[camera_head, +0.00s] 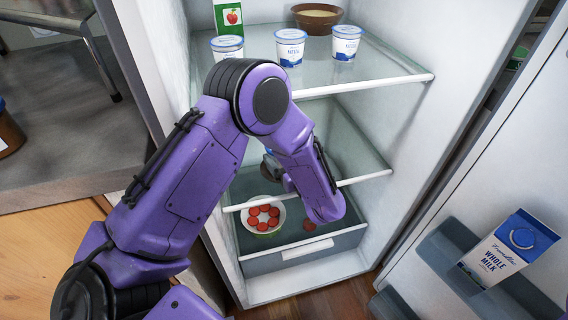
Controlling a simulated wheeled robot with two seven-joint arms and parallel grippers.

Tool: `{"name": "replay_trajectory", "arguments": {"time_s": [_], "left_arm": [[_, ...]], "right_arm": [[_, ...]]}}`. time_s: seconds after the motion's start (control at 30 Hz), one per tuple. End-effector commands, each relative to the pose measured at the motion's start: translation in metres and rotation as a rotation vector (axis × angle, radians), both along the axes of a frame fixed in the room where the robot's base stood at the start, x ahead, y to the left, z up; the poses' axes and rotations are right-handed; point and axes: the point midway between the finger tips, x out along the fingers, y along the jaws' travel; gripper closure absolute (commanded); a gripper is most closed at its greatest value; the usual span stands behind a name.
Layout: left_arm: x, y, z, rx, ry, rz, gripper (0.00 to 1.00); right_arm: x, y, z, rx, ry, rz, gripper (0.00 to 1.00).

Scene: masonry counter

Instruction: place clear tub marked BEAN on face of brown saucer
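I see no clear tub marked BEAN and no brown saucer in the head view. My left arm reaches from the lower left into the open fridge and covers much of its middle. A small dark part of what looks like my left gripper (275,171) shows behind the forearm, at the level of the lower glass shelf. Its fingers are mostly hidden, so I cannot tell whether it is open or holds anything. My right gripper is not in view.
The upper glass shelf (375,68) holds white yogurt cups (290,47), a brown bowl (318,17) and a green-and-white apple carton (229,18). A bowl of red pieces (263,213) is in the drawer (310,248). A milk carton (508,250) stands in the door. A grey counter (70,130) is left.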

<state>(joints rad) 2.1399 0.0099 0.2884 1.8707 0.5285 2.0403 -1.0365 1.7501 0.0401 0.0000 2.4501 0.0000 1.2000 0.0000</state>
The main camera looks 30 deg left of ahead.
Motion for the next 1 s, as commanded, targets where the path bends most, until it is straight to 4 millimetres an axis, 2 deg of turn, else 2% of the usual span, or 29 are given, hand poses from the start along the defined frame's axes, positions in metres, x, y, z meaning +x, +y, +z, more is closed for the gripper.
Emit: {"name": "replay_trajectory", "arguments": {"time_s": [0.03,0.1,0.43,0.47,0.5,0.77,0.87,1.0], "left_arm": [[0.0,0.0,-0.012,-0.001,0.0,0.001,0.59],[0.0,0.0,-0.016,0.0,-0.002,0.001,0.59],[0.0,0.0,-0.019,0.0,-0.002,0.0,0.59],[0.0,0.0,-0.018,0.0,-0.001,0.0,0.1],[0.0,0.0,-0.018,0.0,-0.001,0.0,0.0],[0.0,0.0,-0.014,-0.001,-0.002,0.0,0.0],[-0.006,-0.015,-0.014,-0.001,-0.001,-0.004,0.0],[-0.022,-0.047,-0.012,0.0,-0.002,-0.006,0.0]], "right_arm": [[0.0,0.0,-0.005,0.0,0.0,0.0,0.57],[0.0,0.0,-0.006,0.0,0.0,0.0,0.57],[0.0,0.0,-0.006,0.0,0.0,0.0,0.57],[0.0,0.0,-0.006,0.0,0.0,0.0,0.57],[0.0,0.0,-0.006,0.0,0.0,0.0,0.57],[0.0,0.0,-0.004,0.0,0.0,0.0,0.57],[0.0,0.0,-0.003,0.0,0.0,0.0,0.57],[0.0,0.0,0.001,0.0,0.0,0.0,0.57]]}}
